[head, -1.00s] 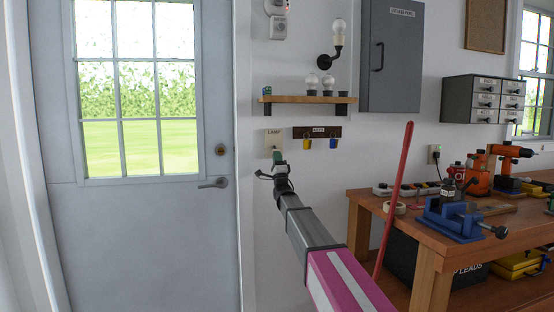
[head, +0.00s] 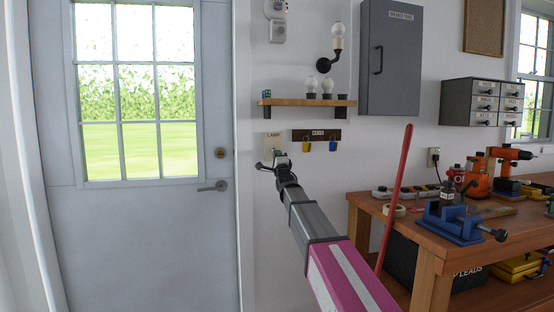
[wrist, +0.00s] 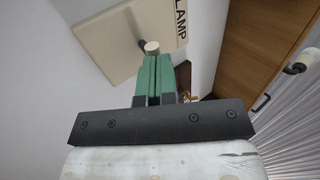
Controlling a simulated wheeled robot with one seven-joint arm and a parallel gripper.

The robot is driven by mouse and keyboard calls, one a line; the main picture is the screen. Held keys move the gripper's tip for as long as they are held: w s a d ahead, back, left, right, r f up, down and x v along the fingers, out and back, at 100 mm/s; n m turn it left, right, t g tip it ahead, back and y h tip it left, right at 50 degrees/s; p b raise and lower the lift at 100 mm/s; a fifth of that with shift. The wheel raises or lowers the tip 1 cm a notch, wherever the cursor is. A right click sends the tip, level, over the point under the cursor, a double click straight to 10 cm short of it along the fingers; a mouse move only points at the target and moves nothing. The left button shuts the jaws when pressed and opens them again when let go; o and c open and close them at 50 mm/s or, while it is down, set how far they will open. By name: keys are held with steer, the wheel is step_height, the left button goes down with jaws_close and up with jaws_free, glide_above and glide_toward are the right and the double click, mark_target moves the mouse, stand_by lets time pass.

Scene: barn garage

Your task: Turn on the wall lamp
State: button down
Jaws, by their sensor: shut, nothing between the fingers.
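The wall lamp (head: 338,38), a bare pale bulb on a black bracket, is on the wall above the shelf; I see no clear glow. A cream switch plate marked LAMP (head: 271,140) is on the wall below the shelf. In the wrist view the plate (wrist: 105,40) is at upper left, with its toggle (wrist: 152,47) ending in a pale round tip. My gripper (head: 281,159) is in front of the plate's lower part. In the wrist view its green fingers (wrist: 153,75) are shut and empty, with their tips at the toggle tip. I cannot tell whether they touch.
A wooden shelf (head: 300,101) with spare bulbs is just above the plate. A key rack (head: 317,136) hangs right of it. A grey door (head: 150,235) is at left. A workbench (head: 430,235) with tools and a leaning red pole (head: 395,200) are at right.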

steer(key=shift+s+r+g, duration=0.1)
steer(key=shift+r+g, duration=0.5)
steer(key=shift+r, duration=0.25)
steer(key=shift+s, duration=0.1)
steer(key=s+d+f, duration=0.1)
steer(key=s, duration=0.5)
steer(key=s+d+f, duration=0.1)
steer(key=s+d, duration=0.1)
steer(key=s, duration=0.5)
steer(key=shift+d, duration=0.3)
steer(key=shift+f, duration=0.1)
